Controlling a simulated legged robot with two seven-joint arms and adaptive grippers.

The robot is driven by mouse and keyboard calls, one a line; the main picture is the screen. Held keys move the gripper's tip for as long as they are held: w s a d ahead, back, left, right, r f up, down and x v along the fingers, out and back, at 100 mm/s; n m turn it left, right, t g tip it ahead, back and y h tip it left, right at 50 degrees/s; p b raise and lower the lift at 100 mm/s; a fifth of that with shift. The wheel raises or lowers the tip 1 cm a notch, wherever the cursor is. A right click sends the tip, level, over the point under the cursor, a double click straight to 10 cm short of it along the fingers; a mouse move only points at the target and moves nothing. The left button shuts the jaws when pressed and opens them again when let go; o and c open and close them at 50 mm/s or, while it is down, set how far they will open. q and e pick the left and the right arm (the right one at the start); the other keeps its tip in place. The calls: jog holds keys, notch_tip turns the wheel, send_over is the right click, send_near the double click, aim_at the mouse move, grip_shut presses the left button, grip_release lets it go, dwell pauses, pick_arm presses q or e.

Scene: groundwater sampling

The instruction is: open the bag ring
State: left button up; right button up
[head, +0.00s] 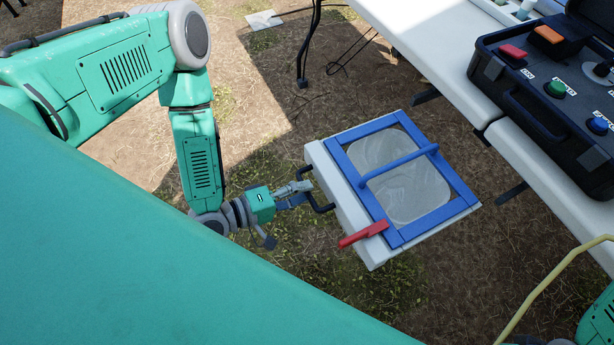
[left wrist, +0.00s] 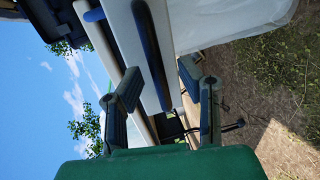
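The bag ring is a blue square frame (head: 466,190) with a blue bar (head: 400,165) across a pale translucent sheet (head: 405,190). It sits on a white box (head: 345,205). A red lever (head: 363,234) sticks out at its near left corner. A black handle (head: 325,208) is on the box's left side. My left gripper (head: 303,194) is at this handle. In the left wrist view its fingers (left wrist: 163,95) are spread apart, with the dark handle bar (left wrist: 150,50) between them; I cannot tell whether they touch it. My right gripper is out of view.
A white table (head: 440,50) runs along the upper right, bearing an open black case (head: 540,110) with coloured buttons. A yellow tube (head: 555,285) curves at lower right beside part of my right arm. Dry grassy ground lies around the box.

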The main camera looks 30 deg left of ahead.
pick_arm(q)
jog(key=v, duration=1)
jog(key=shift+s+a, duration=0.15)
jog(key=shift+s, duration=0.05)
notch_tip(320, 180, down, 4)
jog(key=d+m+g+y+p, duration=0.1)
jog(key=d+m+g+y, duration=0.25)
jog(key=m+g, duration=0.35)
jog(key=s+a+r+m+g+y, duration=0.3)
jog(key=s+a+m+g+y, duration=0.1)
jog(key=s+a+g+y, duration=0.1)
jog(key=shift+s+a+r+y+p, duration=0.2)
jog(key=shift+s+a+y+p, duration=0.25)
jog(key=shift+a, duration=0.7)
